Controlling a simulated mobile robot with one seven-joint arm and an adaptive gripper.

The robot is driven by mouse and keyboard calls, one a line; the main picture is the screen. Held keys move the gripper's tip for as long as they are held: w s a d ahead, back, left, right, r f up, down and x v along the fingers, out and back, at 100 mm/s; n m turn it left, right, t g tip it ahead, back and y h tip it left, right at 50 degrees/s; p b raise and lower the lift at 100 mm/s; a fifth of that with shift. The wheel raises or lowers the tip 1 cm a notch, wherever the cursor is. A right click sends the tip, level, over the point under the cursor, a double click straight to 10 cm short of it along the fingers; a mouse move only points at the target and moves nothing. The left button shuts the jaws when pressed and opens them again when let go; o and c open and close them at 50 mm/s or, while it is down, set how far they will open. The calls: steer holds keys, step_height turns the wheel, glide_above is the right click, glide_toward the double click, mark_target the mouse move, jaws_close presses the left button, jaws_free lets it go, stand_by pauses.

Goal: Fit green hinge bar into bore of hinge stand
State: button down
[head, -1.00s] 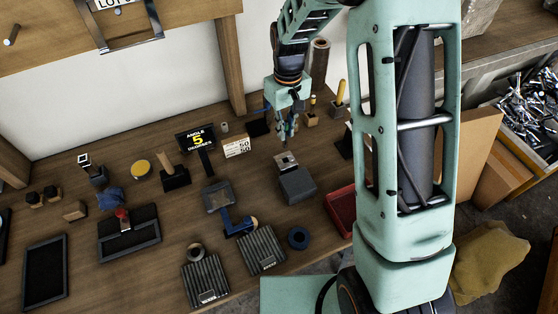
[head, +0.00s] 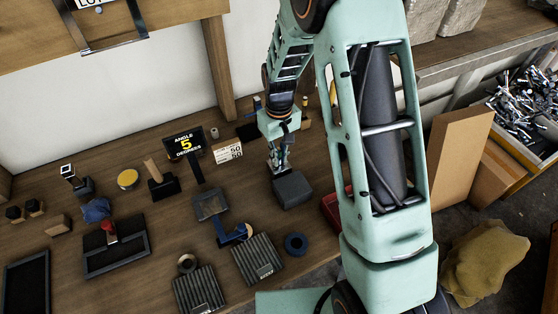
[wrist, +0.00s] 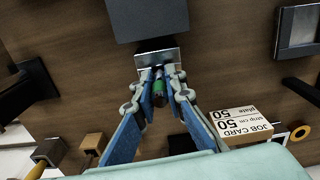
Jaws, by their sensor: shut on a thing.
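The green hinge bar (wrist: 158,90) shows in the wrist view between the two blue-lined fingers of my gripper (wrist: 157,80), which is shut on it. The bar's far end meets or overlaps the bright metal bracket (wrist: 168,57) of the hinge stand; I cannot tell whether any of it is inside the bore. The stand's dark grey block (wrist: 147,18) is at the top of that view. In the head view, my gripper (head: 279,163) is directly behind and above the stand's block (head: 293,190), hiding most of the bracket. The bar cannot be made out there.
A red tray (head: 331,208) is right of the stand, partly behind my arm. Some bare wood surrounds the stand.

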steer(key=shift+f, duration=0.25)
steer(key=shift+f, duration=0.15)
steer(key=c, duration=2)
jaws_free()
steer(key=shift+r, duration=0.2)
step_height(320, 180, up, 12)
steer(key=shift+r, duration=0.1)
